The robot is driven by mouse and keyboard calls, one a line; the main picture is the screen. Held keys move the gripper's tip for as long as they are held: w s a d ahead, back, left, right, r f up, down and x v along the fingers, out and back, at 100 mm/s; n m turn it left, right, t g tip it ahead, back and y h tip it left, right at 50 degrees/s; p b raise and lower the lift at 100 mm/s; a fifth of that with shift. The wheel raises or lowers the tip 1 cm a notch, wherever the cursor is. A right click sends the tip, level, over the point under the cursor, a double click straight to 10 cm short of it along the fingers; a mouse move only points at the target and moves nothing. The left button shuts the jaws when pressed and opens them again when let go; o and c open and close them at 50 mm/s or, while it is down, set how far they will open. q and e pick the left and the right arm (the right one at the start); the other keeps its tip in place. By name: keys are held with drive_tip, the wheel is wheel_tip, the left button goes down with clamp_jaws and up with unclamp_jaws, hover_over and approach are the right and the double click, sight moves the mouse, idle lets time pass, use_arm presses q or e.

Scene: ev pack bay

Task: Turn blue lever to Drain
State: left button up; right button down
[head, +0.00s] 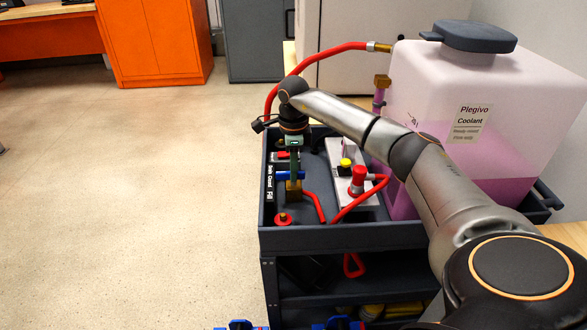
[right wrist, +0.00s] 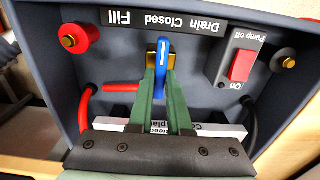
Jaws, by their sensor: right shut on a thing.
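The blue lever (head: 291,176) is on the dark panel in the cart top, beside the label strip (head: 269,183) reading Drain, Closed, Fill. In the right wrist view the blue lever (right wrist: 162,68) points straight up the picture, toward the middle word, Closed, on the upside-down label (right wrist: 163,20). Its pivot end is partly hidden between the fingers. My right gripper (head: 294,160) reaches down from above. In the right wrist view its green fingers (right wrist: 161,73) are shut on the blue lever, one on each side. My left gripper is not in view.
A red pump switch (right wrist: 242,65) and red cap (right wrist: 80,38) flank the lever. A coolant tank (head: 430,100) stands at the cart's right, with a red hose (head: 320,57) arching behind the gripper. Open floor (head: 130,200) lies left of the cart.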

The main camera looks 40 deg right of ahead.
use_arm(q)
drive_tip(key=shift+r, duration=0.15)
use_arm(e)
drive_tip(key=shift+r+m+p, duration=0.15)
drive_tip(key=shift+m+p, duration=0.35)
drive_tip(key=shift+p, duration=0.1)
drive_tip(key=shift+m+p, duration=1)
drive_tip(key=shift+m, duration=0.1)
drive_tip(key=shift+m+p, duration=0.7)
drive_tip(key=shift+m, duration=0.2)
drive_tip(key=shift+m+p, duration=0.6)
drive_tip(key=shift+m, duration=0.3)
drive_tip(key=shift+m+p, duration=0.45)
drive_tip(key=shift+m, duration=0.25)
drive_tip(key=shift+m+p, duration=0.5)
drive_tip(key=shift+m, duration=0.4)
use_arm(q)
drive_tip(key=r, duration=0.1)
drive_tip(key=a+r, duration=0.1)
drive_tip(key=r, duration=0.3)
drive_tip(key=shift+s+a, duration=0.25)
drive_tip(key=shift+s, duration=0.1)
use_arm(e)
drive_tip(key=shift+m, duration=0.5)
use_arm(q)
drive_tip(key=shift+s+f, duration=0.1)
